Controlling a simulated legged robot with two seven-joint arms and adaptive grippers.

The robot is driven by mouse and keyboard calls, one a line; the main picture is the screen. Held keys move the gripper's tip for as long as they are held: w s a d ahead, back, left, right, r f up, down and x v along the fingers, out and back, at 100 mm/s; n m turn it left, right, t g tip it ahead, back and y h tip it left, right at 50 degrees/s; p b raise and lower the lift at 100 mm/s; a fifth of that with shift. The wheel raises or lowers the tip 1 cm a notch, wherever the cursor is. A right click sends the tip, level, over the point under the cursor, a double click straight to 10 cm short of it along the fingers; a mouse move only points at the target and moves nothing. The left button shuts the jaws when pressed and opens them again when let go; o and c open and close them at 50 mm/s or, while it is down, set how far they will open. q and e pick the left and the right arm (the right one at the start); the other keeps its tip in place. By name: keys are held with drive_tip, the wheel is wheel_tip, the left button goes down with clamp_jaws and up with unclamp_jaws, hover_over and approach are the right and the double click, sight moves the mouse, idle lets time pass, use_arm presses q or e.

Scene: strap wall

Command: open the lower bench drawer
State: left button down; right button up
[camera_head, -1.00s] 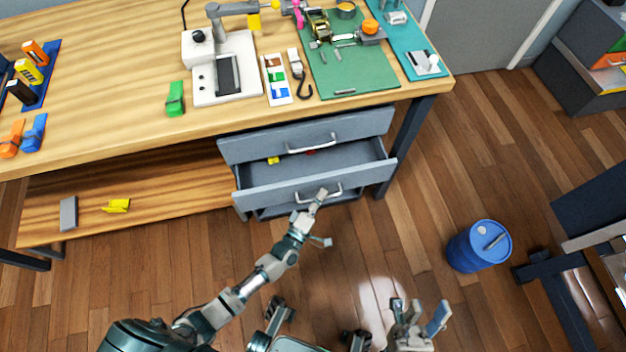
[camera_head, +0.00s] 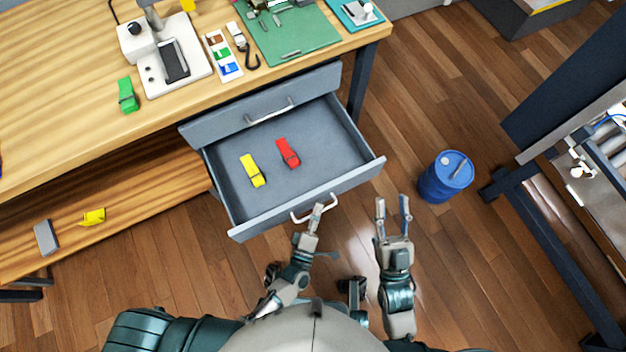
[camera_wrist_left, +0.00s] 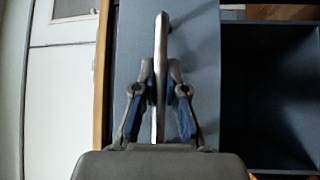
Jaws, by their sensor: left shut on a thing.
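The lower bench drawer (camera_head: 300,160) is pulled well out from under the bench, showing its grey inside. A yellow strap bundle (camera_head: 252,170) and a red strap bundle (camera_head: 288,152) lie in it. My left gripper (camera_head: 316,212) is at the drawer's front, shut on the silver handle (camera_head: 300,216). In the left wrist view the handle bar (camera_wrist_left: 160,75) runs between the two fingers of the left gripper (camera_wrist_left: 161,92). My right gripper (camera_head: 393,206) is open and empty, to the right of the drawer's front corner and apart from it.
The upper drawer (camera_head: 262,108) is shut. The wooden bench top (camera_head: 60,85) carries a grey device, a green mat (camera_head: 290,40) and a green strap bundle (camera_head: 127,95). A blue barrel (camera_head: 446,176) stands on the floor at right, near a dark-framed stand (camera_head: 550,235).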

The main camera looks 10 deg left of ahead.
use_arm(q)
drive_tip(key=shift+s+d+f, duration=0.15)
drive_tip(key=shift+s+f, duration=0.05)
drive_tip(key=shift+f, duration=0.15)
drive_tip(key=c, duration=1.2)
unclamp_jaws()
drive_tip(key=shift+w+r, duration=0.1)
drive_tip(key=shift+w, duration=0.05)
drive_tip(key=v, duration=1.2)
